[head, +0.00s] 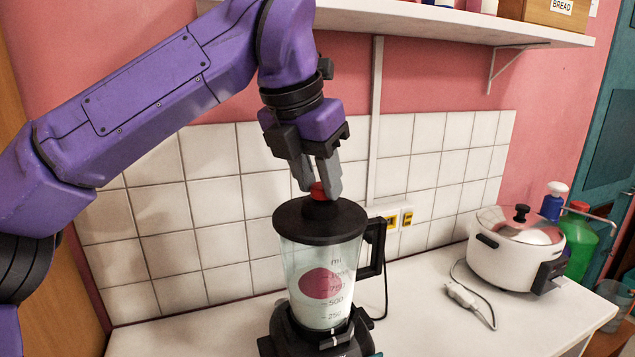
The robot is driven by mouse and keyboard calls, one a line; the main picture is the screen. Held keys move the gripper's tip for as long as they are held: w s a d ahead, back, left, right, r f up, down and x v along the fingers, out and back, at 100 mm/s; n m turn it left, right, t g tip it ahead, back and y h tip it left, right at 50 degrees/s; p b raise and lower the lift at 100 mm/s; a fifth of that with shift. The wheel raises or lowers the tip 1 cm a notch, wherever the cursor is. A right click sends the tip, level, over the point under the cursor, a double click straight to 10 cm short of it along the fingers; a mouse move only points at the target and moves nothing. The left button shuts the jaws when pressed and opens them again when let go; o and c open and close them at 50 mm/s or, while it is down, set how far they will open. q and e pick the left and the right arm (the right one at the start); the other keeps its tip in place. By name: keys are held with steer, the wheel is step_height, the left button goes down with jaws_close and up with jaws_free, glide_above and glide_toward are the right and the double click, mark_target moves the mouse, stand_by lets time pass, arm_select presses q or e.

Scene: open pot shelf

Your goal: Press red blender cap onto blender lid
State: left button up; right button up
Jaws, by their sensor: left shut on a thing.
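The blender stands upright on the white counter, with a clear jug (325,278) and a black lid (320,221) on top. The red blender cap (318,191) is at the middle of the lid, upright. My left gripper (319,184) comes down from above and is shut on the red cap, its fingers on either side of it. The cap's lower edge meets the raised centre of the lid; I cannot tell whether it is fully seated. My right gripper does not show.
A white cooker (510,256) with a glass lid stands at the right, its plug (461,294) lying on the counter (430,325). A green bottle (579,245) and a blue bottle (553,203) stand behind it. A shelf (450,22) runs above. The counter between blender and cooker is mostly clear.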

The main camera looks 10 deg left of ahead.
mark_target(317, 188)
arm_select(q)
step_height(317, 188, up, 18)
steer(key=p, duration=0.8)
steer(key=shift+f, duration=0.15)
